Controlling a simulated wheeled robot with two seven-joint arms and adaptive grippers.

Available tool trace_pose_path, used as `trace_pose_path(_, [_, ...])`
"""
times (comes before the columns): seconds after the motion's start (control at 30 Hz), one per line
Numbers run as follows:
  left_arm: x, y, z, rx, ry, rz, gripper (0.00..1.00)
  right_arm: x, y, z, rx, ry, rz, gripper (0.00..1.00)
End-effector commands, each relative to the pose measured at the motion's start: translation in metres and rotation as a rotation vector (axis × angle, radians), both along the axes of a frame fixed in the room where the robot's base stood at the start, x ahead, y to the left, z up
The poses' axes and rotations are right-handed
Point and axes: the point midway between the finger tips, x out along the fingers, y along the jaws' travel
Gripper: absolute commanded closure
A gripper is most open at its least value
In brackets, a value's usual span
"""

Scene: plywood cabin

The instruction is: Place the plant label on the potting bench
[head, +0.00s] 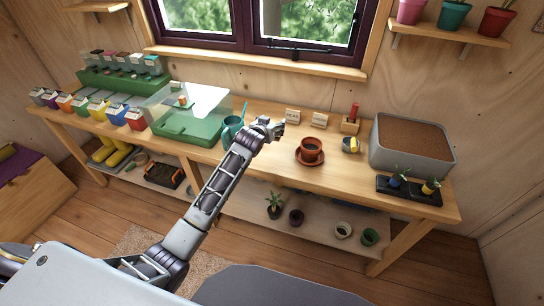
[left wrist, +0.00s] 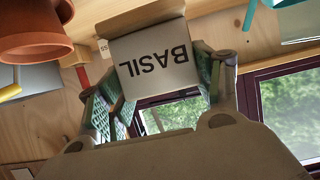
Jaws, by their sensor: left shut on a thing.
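My left gripper (head: 272,127) is over the middle of the potting bench (head: 250,160), between the green watering can (head: 231,131) and the standing labels. In the left wrist view my left gripper (left wrist: 158,95) is shut on a pale plant label (left wrist: 158,62) with BASIL in dark letters, upside down in that picture. The held label is hard to make out in the head view. Two other small labels, the left label (head: 293,115) and the right label (head: 319,120), stand near the back of the bench. My right gripper is not in view.
A terracotta pot on a saucer (head: 310,165) stands right of my gripper. Further right are a dibber block (head: 350,125), a soil-filled grey planter (head: 414,166) and a black seedling tray (head: 408,197). A green propagator (head: 187,127) stands left. The bench's front middle is clear.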

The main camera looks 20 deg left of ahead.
Motion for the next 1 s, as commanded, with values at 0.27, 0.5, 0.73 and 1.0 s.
trace_pose_path(0.27, [0.0,0.0,0.0,0.0,0.0,-0.001,0.54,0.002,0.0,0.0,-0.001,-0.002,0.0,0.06])
trace_pose_path(0.5, [0.0,0.0,-0.015,0.0,0.002,0.0,0.54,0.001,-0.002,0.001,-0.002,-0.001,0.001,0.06])
trace_pose_path(0.73, [-0.001,0.0,-0.047,0.0,0.003,0.0,0.54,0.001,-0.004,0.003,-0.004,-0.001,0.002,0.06])
trace_pose_path(1.0, [0.0,-0.001,-0.062,-0.001,-0.001,-0.001,0.54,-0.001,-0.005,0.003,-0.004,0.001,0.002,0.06])
